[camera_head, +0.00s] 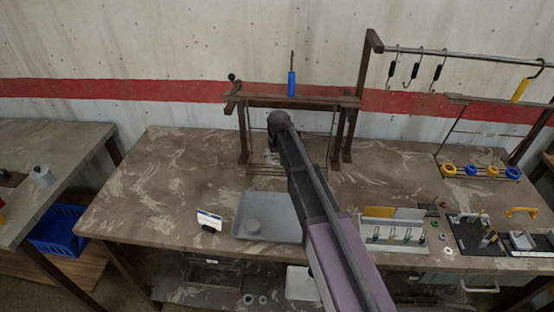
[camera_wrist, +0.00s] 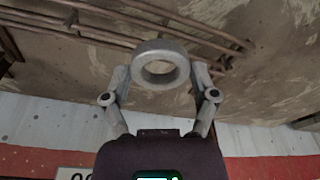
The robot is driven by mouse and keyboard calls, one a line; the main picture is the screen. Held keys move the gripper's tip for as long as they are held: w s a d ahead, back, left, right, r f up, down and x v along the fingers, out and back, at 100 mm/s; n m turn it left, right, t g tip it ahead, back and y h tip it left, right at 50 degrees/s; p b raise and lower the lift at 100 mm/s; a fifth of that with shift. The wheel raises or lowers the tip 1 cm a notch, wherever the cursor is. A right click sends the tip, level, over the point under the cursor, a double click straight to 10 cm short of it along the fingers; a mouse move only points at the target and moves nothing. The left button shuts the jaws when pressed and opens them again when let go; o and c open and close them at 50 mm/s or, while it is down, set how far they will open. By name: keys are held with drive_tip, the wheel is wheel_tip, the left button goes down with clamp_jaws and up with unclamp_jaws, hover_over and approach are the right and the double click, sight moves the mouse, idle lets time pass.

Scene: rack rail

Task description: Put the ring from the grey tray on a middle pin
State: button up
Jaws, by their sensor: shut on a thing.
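My gripper (camera_wrist: 161,74) is shut on a grey ring (camera_wrist: 160,47), its fingers on the ring's two sides in the wrist view. The ring's hole is clear; bench top shows through it. Thin brown rods (camera_wrist: 75,32) low in the rack show beyond the ring in the wrist view. I cannot make out the middle pins.
A blue-handled tool (camera_head: 292,84) stands above the rack. At the right, a low rack holds blue and yellow rings (camera_head: 491,171) below a rail with black hooks (camera_head: 414,70). A white card (camera_head: 209,220) stands left of the tray. The bench's left part is clear.

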drive_tip(key=shift+f+b, duration=1.45)
drive_tip(key=shift+f, duration=0.1)
idle(0.4)
drive_tip(key=o, duration=1)
drive_tip(key=shift+r, duration=0.1)
